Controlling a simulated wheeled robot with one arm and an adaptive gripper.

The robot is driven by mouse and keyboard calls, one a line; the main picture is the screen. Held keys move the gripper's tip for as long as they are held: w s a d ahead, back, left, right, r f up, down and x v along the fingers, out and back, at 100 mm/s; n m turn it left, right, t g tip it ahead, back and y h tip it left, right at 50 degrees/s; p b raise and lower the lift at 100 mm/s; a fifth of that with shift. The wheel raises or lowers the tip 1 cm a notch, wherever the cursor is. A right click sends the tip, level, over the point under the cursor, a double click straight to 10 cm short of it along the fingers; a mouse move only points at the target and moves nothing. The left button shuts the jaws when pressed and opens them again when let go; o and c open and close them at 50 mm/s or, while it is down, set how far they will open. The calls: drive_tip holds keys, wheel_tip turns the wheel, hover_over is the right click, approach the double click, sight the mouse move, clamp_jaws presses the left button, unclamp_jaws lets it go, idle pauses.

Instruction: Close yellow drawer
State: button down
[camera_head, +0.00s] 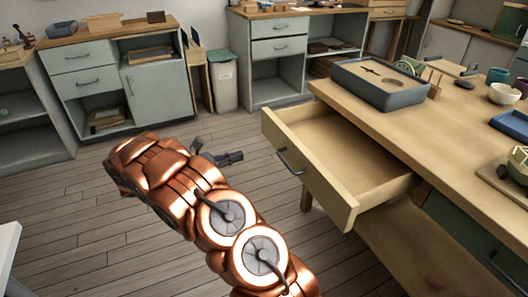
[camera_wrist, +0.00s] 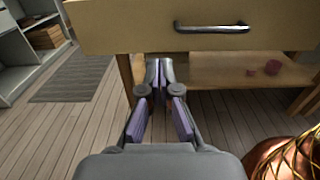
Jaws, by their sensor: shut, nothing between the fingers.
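The yellow drawer (camera_head: 318,182) is pulled out of the wooden workbench (camera_head: 425,125) and stands open. Its inside looks empty. Its dark curved handle (camera_head: 289,163) is on the front panel. In the wrist view the drawer front (camera_wrist: 120,28) spans the top, with the handle (camera_wrist: 212,28) right of centre. My gripper (camera_head: 234,157) is in front of the drawer, to its left in the head view, with a gap between them. In the wrist view my gripper (camera_wrist: 160,68) has its fingertips together and empty, appearing just below the panel's lower edge.
A lower wooden shelf (camera_wrist: 225,72) under the bench holds small reddish items. A grey tray box (camera_head: 378,84) sits on the bench top above the drawer. A green drawer (camera_head: 470,235) is beside it. The wooden floor (camera_head: 85,200) before the drawer is clear.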

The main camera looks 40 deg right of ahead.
sight(282, 143)
drive_tip(key=b+x, duration=0.1)
drive_tip(key=x, duration=1.1)
drive_tip(key=shift+s+d, duration=0.2)
drive_tip(key=shift+d, duration=0.05)
drive_tip(key=shift+s+d+b, duration=0.15)
drive_tip(key=shift+d+b, duration=0.15)
drive_tip(key=shift+d, duration=0.25)
drive_tip(key=shift+d, duration=0.1)
